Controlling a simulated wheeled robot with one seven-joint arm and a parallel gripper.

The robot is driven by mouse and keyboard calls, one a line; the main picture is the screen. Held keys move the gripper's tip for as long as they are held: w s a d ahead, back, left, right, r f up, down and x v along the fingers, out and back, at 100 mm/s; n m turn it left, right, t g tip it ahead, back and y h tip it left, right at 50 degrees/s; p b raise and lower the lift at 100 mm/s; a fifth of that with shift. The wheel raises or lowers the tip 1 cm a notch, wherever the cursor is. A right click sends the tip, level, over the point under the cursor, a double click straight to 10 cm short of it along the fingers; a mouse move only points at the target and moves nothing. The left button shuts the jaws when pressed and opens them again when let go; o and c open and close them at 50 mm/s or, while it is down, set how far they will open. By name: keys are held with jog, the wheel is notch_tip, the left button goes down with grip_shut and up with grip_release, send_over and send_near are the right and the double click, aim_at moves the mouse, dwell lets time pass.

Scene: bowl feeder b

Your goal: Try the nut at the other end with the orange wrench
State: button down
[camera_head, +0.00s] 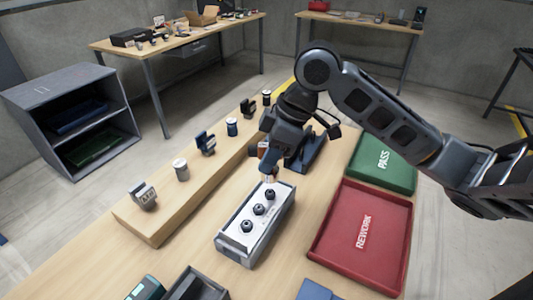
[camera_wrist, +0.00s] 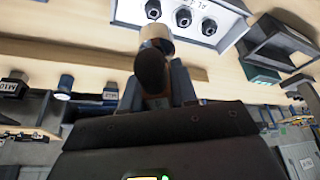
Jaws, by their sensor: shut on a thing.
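My gripper (camera_head: 270,162) is at the far end of a grey block with a white top (camera_head: 234,246), pointing down. It is shut on a dark tool (camera_wrist: 151,72) with a pale, orange-tinted end, which I take to be the orange wrench; a bit of orange (camera_head: 263,149) shows beside the gripper in the head view. Three dark nuts stand in a row on the block: near (camera_head: 246,226), middle (camera_head: 258,209) and farther (camera_head: 270,194). The tool's end is over or at the block's far end, beyond these nuts. Whether it touches a nut there is hidden.
A red REWORK tray (camera_head: 322,246) and a green PASS tray (camera_head: 409,181) lie to the right. A raised wooden ledge (camera_head: 152,231) on the left carries several holders and small cylinders, including a labelled holder (camera_head: 143,195).

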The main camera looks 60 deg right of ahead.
aim_at(274, 169)
jog(key=shift+f+b, duration=0.1)
jog(key=shift+b, duration=0.2)
notch_tip(274, 169, down, 4)
jog(key=b, duration=0.4)
jog(key=shift+f, duration=0.1)
jog(key=shift+f+b, duration=1)
jog(key=shift+b, duration=0.65)
dwell(1.5)
dwell(0.3)
jog(key=shift+m+h, duration=0.3)
jog(key=shift+m, duration=0.8)
